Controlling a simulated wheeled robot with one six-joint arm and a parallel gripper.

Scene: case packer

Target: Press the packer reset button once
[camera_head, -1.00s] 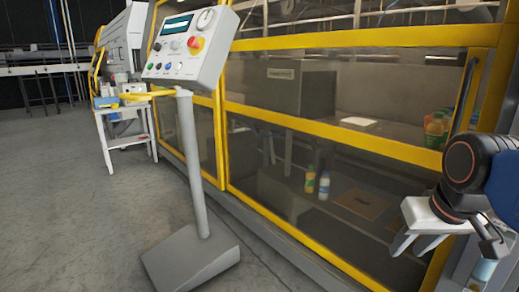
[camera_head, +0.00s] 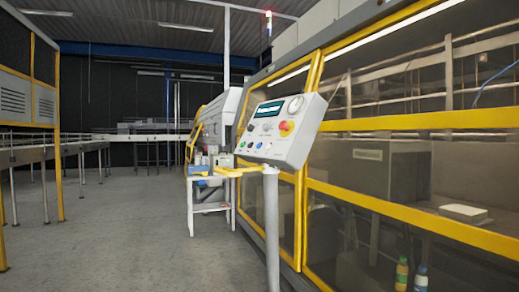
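The grey control panel (camera_head: 301,143) stands tilted on a grey post (camera_head: 272,225) right of the picture's middle. It carries a small display (camera_head: 269,109), a round dial (camera_head: 296,104) and a red knob on yellow (camera_head: 286,128). Along its lower edge is a row of small buttons, among them a green one (camera_head: 250,145) and a blue one (camera_head: 258,146). Their labels are too small to read, so I cannot tell which is the reset button. My gripper is out of view.
The packer's yellow-framed guard (camera_head: 420,120) fills the right side behind the panel. A small white table (camera_head: 208,207) with items stands left of the post. A conveyor (camera_head: 30,152) runs along the left. The grey floor (camera_head: 120,225) between is clear.

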